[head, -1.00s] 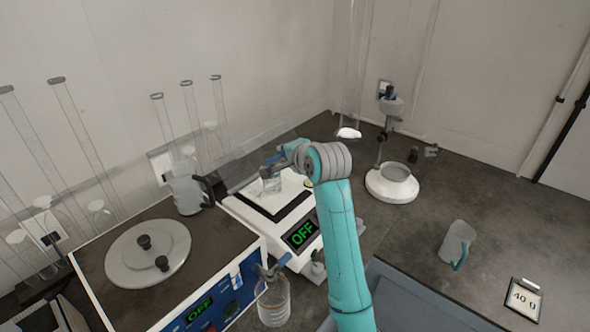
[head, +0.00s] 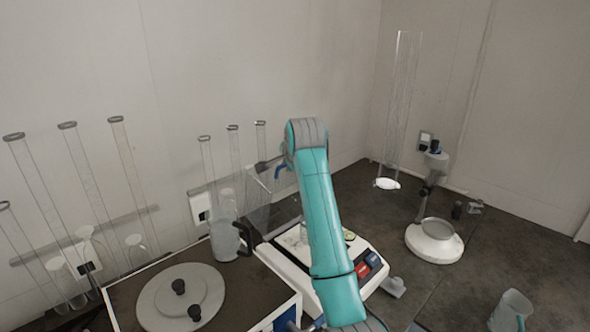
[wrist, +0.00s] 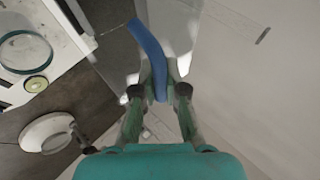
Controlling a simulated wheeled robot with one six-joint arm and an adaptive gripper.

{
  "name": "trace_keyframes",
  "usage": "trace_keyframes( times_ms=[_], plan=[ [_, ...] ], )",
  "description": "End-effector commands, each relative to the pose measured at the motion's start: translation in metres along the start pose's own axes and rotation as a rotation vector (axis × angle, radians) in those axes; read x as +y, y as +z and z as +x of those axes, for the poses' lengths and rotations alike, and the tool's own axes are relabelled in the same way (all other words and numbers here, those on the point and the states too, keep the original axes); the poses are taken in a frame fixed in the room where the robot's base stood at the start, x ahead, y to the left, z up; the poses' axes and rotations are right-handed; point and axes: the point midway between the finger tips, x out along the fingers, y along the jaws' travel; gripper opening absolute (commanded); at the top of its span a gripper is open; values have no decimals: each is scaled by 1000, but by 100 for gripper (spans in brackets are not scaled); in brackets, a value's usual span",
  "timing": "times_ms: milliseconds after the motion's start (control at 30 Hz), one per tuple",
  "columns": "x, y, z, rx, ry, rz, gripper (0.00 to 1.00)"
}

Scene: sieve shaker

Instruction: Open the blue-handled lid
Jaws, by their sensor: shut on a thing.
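The blue handle (head: 283,166) belongs to a clear, see-through lid (head: 264,208), which stands steeply raised at the left of a white shaker-like device (head: 285,262). In the wrist view the curved blue handle (wrist: 147,45) runs down between my fingertips. My gripper (wrist: 159,93) is shut on this handle. In the head view my gripper (head: 271,163) is small and partly hidden by my teal arm. The arm also covers part of the device's front and right side.
A grey jug (head: 224,240) is close beside the raised lid. Tall glass tubes (head: 90,165) line the wall. A white-based stand (head: 434,243) and a mug (head: 511,311) are at right.

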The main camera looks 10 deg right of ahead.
Motion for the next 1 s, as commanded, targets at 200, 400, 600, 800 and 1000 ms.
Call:
trace_keyframes(
  times_ms=[200, 400, 600, 800, 1000],
  plan=[
    [-6, 2, 3, 0, -3, -1, 0],
    [-6, 2, 4, 0, -3, -1, 0],
    [-6, 2, 3, 0, -4, -1, 0],
    [-6, 2, 4, 0, -3, 0, 37],
    [-5, 2, 4, 0, -2, 0, 37]
  ],
)
